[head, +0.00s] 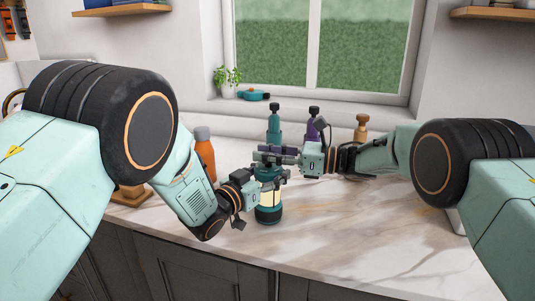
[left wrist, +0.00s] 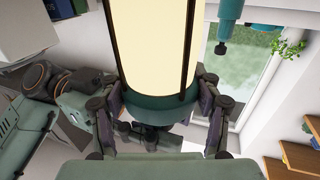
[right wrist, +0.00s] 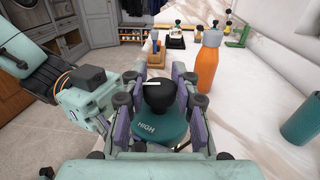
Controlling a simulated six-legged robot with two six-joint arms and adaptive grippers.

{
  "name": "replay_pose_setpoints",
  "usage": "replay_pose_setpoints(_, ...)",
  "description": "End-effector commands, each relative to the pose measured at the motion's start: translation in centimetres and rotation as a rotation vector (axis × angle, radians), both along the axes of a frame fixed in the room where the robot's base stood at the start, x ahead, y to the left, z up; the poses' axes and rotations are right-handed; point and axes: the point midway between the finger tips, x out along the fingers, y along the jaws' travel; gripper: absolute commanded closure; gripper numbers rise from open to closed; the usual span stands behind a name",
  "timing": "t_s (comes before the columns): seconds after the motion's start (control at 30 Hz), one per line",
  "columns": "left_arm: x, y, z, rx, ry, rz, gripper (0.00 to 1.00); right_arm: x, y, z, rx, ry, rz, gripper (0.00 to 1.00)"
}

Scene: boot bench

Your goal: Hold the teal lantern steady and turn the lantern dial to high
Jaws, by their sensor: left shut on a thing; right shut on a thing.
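The teal lantern (head: 268,214) stands upright on the marble counter, with a cream glass body and a teal base and top. My left gripper (head: 264,186) is shut around its upper part; the left wrist view shows the fingers on both sides of the teal collar (left wrist: 158,109) beside the cream glass (left wrist: 160,45). My right gripper (right wrist: 160,98) is above the lantern, shut on the black lantern dial (right wrist: 158,95). The dial's white pointer line points left in the right wrist view. The word HIGH shows on the teal top (right wrist: 150,130), below and left of the dial.
An orange bottle (head: 205,158) stands left of the lantern. A teal bottle (head: 273,128), a purple bottle (head: 312,133) and a tan one (head: 361,131) stand behind my right gripper. A potted plant (head: 227,80) is by the window. The counter front right of the lantern is clear.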

Motion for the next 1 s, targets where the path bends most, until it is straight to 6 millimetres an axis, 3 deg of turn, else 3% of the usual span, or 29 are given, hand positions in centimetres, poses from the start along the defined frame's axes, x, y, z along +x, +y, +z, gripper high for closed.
replay_pose_setpoints(0.53,-0.05,-0.04,-0.18,0.003,0.003,-0.001,0.81,-0.14,-0.01,0.19,-0.002,-0.002,0.051,1.00)
replay_pose_setpoints(0.57,-0.05,-0.02,-0.18,0.003,0.003,0.000,0.81,-0.14,-0.01,0.19,-0.002,-0.002,0.051,0.71)
replay_pose_setpoints(0.83,-0.06,-0.02,-0.17,0.003,0.003,-0.001,0.81,-0.12,-0.03,0.08,-0.003,0.000,0.049,0.48)
replay_pose_setpoints(1.0,-0.06,-0.02,-0.16,0.003,0.003,-0.001,0.81,-0.10,-0.05,0.03,-0.004,0.000,0.048,0.46)
